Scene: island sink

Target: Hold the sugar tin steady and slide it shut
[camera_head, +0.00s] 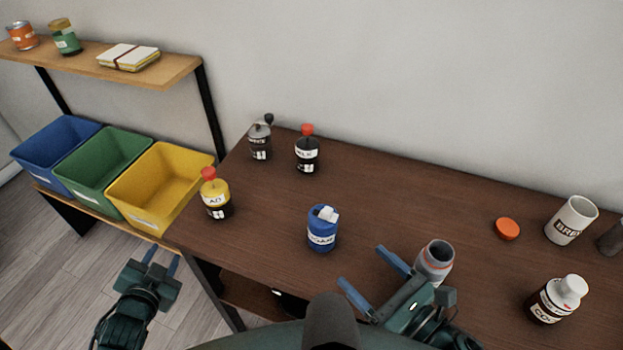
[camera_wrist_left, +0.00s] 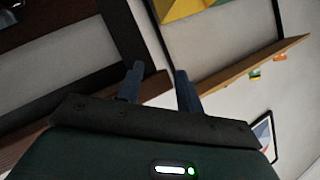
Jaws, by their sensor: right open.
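A blue tin (camera_head: 322,238) with a white label stands upright on the brown table, in the middle of the head view; I take it for the sugar tin. White blocks show at its open-looking top, and I cannot make out a lid. My right gripper (camera_head: 359,264) is open and empty, to the right of the tin and nearer me, its fingers pointing toward it without touching. My left gripper (camera_head: 161,258) is open and empty, off the table's left edge, well apart from the tin. Its parted fingers also show in the left wrist view (camera_wrist_left: 159,72).
Yellow (camera_head: 215,195), black (camera_head: 307,155) and grey (camera_head: 260,140) bottles stand left and behind. A grey cylinder (camera_head: 436,262) is close beside my right gripper. An orange lid (camera_head: 507,229), white mug (camera_head: 570,220) and brown bottle (camera_head: 555,300) are at right. Bins (camera_head: 160,185) stand left.

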